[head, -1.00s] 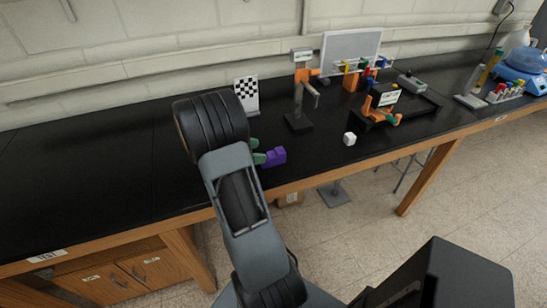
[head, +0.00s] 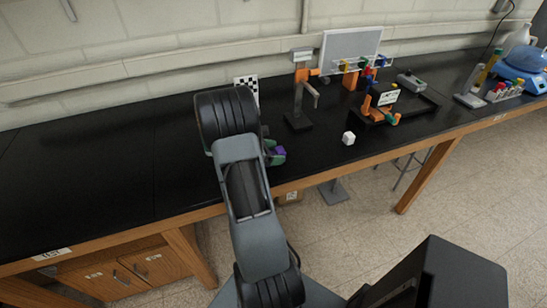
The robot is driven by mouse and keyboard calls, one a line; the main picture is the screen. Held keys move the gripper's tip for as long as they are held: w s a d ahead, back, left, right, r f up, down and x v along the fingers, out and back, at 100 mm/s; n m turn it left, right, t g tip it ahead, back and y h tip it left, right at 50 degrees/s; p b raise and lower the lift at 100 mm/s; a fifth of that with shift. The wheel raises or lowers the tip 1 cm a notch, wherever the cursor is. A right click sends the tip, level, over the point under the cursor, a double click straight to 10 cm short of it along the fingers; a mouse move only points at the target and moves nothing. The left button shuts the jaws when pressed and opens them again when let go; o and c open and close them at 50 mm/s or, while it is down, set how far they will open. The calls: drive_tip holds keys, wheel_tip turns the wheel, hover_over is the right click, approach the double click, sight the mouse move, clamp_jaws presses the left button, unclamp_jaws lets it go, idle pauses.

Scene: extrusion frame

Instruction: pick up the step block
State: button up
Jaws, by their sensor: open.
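The step block appears to be the small purple block (head: 281,150) near the front edge of the black bench, in the head view. Only a small part of it shows. My gripper (head: 273,152), with green fingertips, is at the block's left side, low over the bench. The fingers are open and seem to reach around the block, but my arm hides most of them. I cannot tell whether they touch it.
The bench's left side is clear.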

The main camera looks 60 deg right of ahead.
drive_tip(key=c, duration=1)
drive_tip(key=shift+c, duration=0.3)
drive_tip(key=shift+r, duration=0.15)
